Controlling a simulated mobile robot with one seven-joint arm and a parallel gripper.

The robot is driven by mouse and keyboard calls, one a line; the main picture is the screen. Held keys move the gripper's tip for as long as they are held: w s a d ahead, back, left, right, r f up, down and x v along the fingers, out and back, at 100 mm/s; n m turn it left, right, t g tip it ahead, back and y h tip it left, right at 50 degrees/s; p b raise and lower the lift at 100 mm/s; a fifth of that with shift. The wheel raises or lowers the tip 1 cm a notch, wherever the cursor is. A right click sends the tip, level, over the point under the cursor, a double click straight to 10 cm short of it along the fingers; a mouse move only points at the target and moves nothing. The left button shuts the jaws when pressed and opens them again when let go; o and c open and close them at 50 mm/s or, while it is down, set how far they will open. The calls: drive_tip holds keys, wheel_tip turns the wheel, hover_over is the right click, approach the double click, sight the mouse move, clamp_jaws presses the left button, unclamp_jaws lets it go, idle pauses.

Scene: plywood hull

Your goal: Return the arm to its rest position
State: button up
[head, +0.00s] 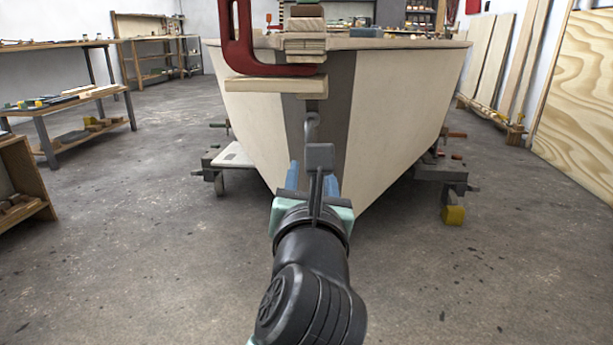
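My arm reaches forward from the bottom middle of the head view, with a black wrist. My gripper (311,178) has a teal body and two blue fingers, which stand apart on either side of a grey part. The gripper looks open, and I see nothing held in it. That grey part hides some of the space between the fingers. The gripper is in front of the lower bow of the plywood hull (400,110). I cannot tell whether it touches the hull.
A red clamp (239,50) and wooden blocks (275,86) sit at the bow top, above my gripper. Wheeled supports (447,178) hold the hull. A low bench (65,105) stands left. Plywood sheets (583,100) lean right. The floor (140,240) is mostly clear on both sides.

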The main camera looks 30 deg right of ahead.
idle(0.5)
drive_tip(key=s+a+r+n+t+h+p, duration=0.1)
drive_tip(key=s+a+r+n+t+p, duration=0.15)
drive_tip(key=r+n+p, duration=0.85)
drive_tip(key=s+a+r+n+t+p, duration=0.25)
drive_tip(key=r+n, duration=0.25)
drive_tip(key=r, duration=1.2)
drive_tip(key=s+a+r+n+t+y+p, duration=0.25)
drive_tip(key=a+r+n+p, duration=0.3)
drive_tip(key=r+n, duration=0.3)
drive_tip(key=s+a+r+n+t+y+p, duration=0.25)
drive_tip(key=a+r+n+y+p, duration=0.2)
drive_tip(key=r+n+p, duration=0.45)
drive_tip(key=s+a+r+n+t+y+p, duration=0.1)
drive_tip(key=s+a+r+n+y+p, duration=0.1)
drive_tip(key=s+a+r+n+p, duration=0.5)
drive_tip(key=w+r+n+p, duration=0.3)
drive_tip(key=r+p, duration=3.1)
drive_tip(key=r, duration=0.3)
drive_tip(key=shift+w+d+r+t, duration=0.15)
drive_tip(key=shift+d+r+t, duration=0.15)
drive_tip(key=shift+d, duration=0.05)
drive_tip(key=shift+d, duration=0.1)
